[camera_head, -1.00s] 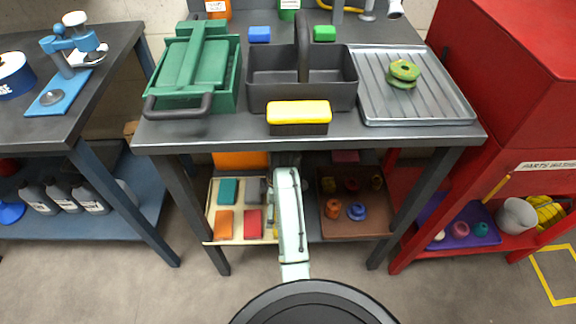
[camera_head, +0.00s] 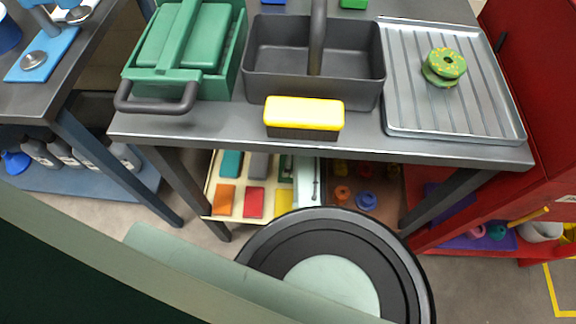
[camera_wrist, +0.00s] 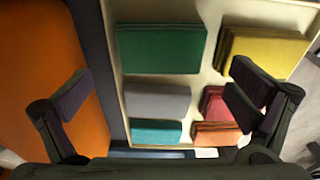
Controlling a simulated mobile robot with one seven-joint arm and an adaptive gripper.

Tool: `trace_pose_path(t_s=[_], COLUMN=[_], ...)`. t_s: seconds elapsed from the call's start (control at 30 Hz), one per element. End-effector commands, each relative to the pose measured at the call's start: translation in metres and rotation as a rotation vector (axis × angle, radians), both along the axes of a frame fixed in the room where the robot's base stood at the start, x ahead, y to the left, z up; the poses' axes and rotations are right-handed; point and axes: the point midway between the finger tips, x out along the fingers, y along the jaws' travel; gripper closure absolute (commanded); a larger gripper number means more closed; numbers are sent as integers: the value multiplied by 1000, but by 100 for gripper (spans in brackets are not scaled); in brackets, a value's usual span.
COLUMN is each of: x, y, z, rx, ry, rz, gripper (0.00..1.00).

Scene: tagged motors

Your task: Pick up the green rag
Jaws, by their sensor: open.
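The green rag (camera_wrist: 160,48) is a flat, folded dark green cloth in the wrist view. It lies in a cream tray (camera_wrist: 113,72) on the lower shelf. In the wrist view the green rag appears above the line between the fingertips. No contact with the rag shows. The head view does not show my fingers.
The tray also holds grey (camera_wrist: 158,102), teal (camera_wrist: 156,132), yellow (camera_wrist: 265,52), red (camera_wrist: 212,105) and orange (camera_wrist: 215,133) rags. An orange object (camera_wrist: 45,60) stands beside the tray. The table top (camera_head: 215,128) is above the shelf, with legs at both sides.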

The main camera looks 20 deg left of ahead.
Motion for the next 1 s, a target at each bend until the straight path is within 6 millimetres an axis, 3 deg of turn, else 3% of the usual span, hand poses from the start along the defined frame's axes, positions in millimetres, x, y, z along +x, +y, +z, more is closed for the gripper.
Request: trace_pose_path(t_s=[0.4, 0.67, 1.0], x=[-3, -3, -3], y=[6, 6, 6], z=[-50, -53, -52], rx=[-2, -1, -1], ry=[1, 0, 0], rz=[1, 1, 1], gripper=[0, 0, 23])
